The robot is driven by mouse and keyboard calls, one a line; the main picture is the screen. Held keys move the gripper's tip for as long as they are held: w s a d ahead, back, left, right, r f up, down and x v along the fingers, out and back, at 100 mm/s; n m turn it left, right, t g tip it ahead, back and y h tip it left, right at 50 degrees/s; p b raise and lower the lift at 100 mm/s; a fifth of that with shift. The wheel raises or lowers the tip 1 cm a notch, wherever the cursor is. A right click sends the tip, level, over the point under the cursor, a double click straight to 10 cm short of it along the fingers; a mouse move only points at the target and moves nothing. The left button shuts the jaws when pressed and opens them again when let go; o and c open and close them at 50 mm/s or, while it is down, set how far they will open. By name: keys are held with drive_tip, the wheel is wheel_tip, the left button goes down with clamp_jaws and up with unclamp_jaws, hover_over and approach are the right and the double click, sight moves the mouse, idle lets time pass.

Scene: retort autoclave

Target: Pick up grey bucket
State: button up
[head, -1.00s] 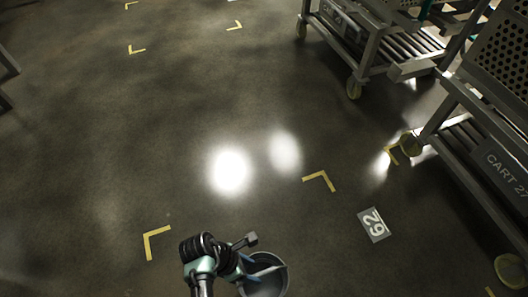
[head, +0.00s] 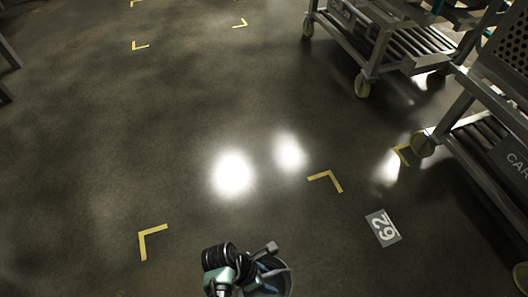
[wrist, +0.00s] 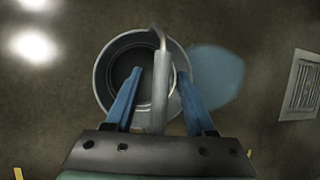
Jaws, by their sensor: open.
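The grey bucket (wrist: 103,72) stands on the floor, seen from above in the wrist view. A grey bar that looks like its handle (wrist: 159,95) rises across the bucket's right part towards me. My gripper (wrist: 160,76) is open, with one blue finger on each side of this bar. The left finger overlaps the bucket's inside and the right finger overlaps its right rim. I cannot tell whether either touches. In the head view the bucket (head: 287,275) is at the bottom edge, mostly hidden behind my gripper (head: 268,278).
A bluish patch (wrist: 218,70) lies on the floor right of the bucket. A floor plate marked 62 (head: 382,228) and yellow corner marks (head: 326,180) lie nearby. Wheeled carts (head: 385,45) stand at the right. The floor left and ahead is clear.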

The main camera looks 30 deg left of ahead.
clamp_jaws()
idle(1.4)
